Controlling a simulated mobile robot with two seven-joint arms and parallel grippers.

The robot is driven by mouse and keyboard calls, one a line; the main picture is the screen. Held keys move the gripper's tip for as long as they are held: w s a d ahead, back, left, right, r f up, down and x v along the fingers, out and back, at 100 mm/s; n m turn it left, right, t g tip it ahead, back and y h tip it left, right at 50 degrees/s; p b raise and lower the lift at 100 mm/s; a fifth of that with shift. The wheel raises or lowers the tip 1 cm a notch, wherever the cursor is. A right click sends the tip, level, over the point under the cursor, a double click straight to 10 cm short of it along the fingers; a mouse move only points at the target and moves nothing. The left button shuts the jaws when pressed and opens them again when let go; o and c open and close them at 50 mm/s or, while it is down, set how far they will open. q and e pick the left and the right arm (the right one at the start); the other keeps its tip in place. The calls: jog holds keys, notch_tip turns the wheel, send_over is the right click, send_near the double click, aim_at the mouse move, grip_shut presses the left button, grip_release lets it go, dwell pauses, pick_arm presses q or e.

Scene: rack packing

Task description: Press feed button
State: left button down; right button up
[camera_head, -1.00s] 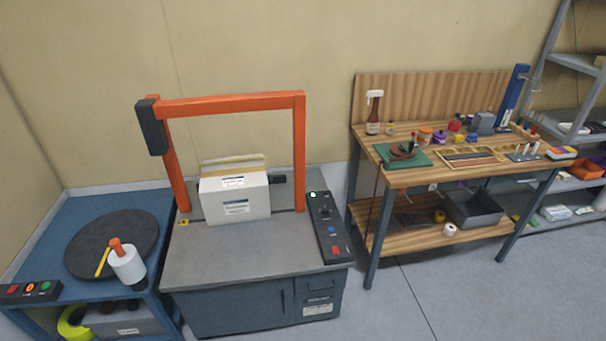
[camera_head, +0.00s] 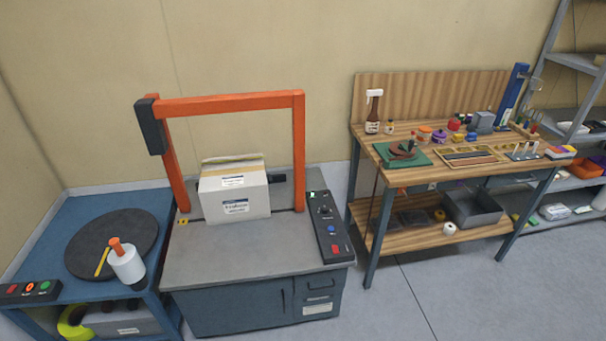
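A strapping machine with a grey top (camera_head: 240,258) and an orange arch (camera_head: 225,104) stands in the middle. Its black control panel (camera_head: 327,228) lies along the right side of the top. The panel has a green light (camera_head: 313,195), a dark knob (camera_head: 325,210), a blue button (camera_head: 331,229) and a red button (camera_head: 335,250). I cannot read which one is the feed button. A white box (camera_head: 235,193) with labels sits on the top under the arch. Neither of my grippers is in view.
A wooden workbench (camera_head: 400,160) with tools and a grey shelf (camera_head: 560,95) stand at the right. Grey floor (camera_head: 430,290) is clear in front.

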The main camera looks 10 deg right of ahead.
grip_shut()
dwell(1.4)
